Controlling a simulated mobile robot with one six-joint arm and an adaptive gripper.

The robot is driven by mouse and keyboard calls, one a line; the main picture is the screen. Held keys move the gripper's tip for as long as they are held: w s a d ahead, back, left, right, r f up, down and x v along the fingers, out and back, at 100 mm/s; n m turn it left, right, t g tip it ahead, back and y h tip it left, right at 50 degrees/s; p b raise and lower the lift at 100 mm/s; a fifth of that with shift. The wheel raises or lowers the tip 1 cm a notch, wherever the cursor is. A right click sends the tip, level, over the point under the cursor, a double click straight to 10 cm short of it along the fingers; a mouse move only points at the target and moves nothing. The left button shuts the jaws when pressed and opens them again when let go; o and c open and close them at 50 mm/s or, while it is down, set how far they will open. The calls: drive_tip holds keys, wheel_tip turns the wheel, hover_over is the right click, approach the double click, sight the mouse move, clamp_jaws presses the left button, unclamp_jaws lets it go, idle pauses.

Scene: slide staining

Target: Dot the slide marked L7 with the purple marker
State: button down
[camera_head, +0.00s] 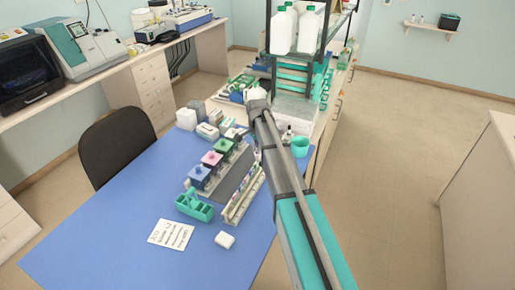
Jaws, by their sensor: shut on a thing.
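A long narrow pale rack (242,197) lies on the blue bench top, with what look like slides along it. The slides are too small for me to read any label, so I cannot pick out L7. I cannot make out the purple marker. My arm reaches from the bottom right across the bench to a joint near the shelf stand. My gripper does not show; it seems hidden behind the arm, so what it holds cannot be seen.
Several jars with coloured tops, including a blue one (199,177), stand left of the rack. A teal holder (194,207), a written card (171,234) and a white block (225,240) lie in front. A teal cup (300,147) stands right of my arm. The bench's left front is clear.

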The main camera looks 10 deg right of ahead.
drive_tip(key=shift+r, duration=0.15)
drive_tip(key=shift+r+p, duration=2.85)
drive_tip(key=shift+p, duration=0.2)
